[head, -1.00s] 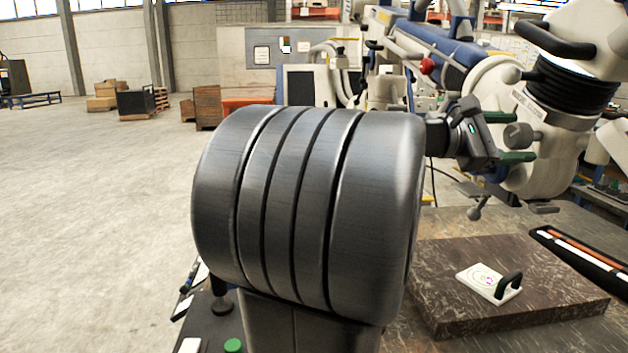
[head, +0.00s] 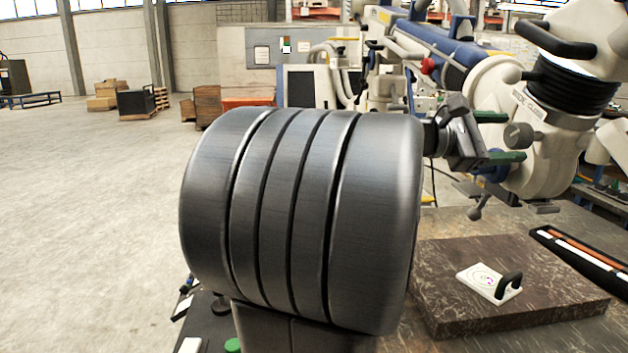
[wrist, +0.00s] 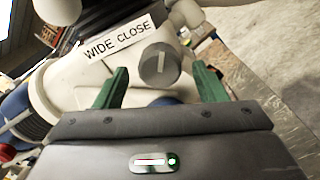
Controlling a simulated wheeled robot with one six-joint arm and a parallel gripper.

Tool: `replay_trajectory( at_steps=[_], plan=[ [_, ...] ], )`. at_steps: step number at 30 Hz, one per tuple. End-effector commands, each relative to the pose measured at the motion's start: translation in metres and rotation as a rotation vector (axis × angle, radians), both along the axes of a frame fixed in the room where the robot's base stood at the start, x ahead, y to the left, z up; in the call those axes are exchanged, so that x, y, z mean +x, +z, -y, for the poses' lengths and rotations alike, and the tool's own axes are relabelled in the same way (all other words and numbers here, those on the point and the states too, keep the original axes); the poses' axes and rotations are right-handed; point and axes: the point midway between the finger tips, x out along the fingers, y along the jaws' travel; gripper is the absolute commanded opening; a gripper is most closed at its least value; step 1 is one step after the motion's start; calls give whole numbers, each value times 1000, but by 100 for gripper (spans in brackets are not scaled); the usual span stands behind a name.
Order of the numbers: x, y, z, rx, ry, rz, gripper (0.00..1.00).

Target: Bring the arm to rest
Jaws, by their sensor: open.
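My gripper (head: 513,137) is open and empty, with two green fingers pointing right, toward the cream microscope arm (head: 545,150). In the wrist view my gripper (wrist: 160,68) has its fingertips on either side of a round grey knob (wrist: 159,66), apart from each other with a visible gap to the knob. The knob (head: 518,136) also shows in the head view, just beyond the fingertips. In the wrist view a label (wrist: 121,39) above the knob reads "WIDE CLOSE". My own large dark arm link fills the middle of the head view.
A dark stone slab (head: 500,300) lies on the bench at lower right, with a white plate with a black handle (head: 490,283) on it. Boxes (head: 130,100) stand far off on the open floor at left.

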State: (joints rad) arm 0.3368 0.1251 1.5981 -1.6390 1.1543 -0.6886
Motion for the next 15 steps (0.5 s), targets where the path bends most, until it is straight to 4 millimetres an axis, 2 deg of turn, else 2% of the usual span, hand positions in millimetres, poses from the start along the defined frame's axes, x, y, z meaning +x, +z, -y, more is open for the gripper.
replay_trajectory(
  at_steps=[3, 15],
  plan=[
    [-1, 1, -20, 0, 5, 1, 65],
    [-6, 0, -76, 0, 4, 0, 65]
  ],
)
